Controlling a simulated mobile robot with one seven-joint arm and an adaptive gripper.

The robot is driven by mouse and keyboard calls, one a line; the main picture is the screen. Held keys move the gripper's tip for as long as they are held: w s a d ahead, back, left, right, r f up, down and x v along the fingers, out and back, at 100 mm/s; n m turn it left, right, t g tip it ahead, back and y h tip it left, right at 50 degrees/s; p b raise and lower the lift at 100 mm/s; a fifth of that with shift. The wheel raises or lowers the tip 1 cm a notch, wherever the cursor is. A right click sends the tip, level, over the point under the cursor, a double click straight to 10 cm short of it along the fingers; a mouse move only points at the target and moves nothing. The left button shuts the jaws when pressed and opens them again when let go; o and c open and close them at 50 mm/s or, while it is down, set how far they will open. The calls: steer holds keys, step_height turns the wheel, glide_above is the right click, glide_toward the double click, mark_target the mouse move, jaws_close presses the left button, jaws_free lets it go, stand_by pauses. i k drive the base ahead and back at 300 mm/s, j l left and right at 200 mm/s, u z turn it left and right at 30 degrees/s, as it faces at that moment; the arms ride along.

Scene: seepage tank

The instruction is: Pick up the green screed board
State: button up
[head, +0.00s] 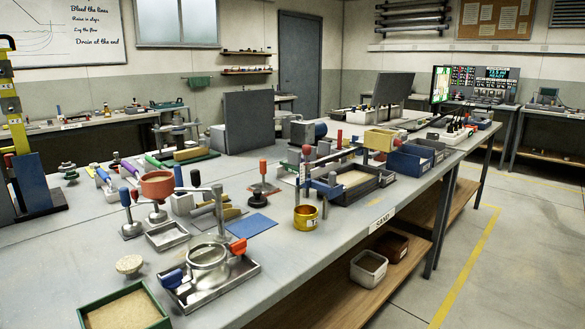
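I cannot single out the green screed board with certainty. A flat green piece (200,158) lies on the bench in the middle left, with a tan block (189,153) on it. A tool with a green handle (154,161) lies just left of it, beside a purple-handled one (128,165). A green-walled tray (82,316) of sand stands at the near left corner of the picture, partly cut off by the frame. My gripper is not in view.
The grey bench (330,237) is crowded with a red bowl on a stand (157,184), a metal ring device (207,258), a yellow cup (306,217) and a sand-filled dark tray (350,194). A tall yellow post (12,105) stands at left. Floor at right is clear.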

mark_target(291, 166)
steer(key=i+l+u, duration=0.25)
steer(key=l, duration=0.55)
steer(key=i+l+u, duration=0.1)
steer(key=l+u, duration=0.15)
steer(key=l, duration=0.5)
steer(key=l+u, duration=0.25)
steer(key=l, duration=0.6)
steer(key=i, duration=1.5)
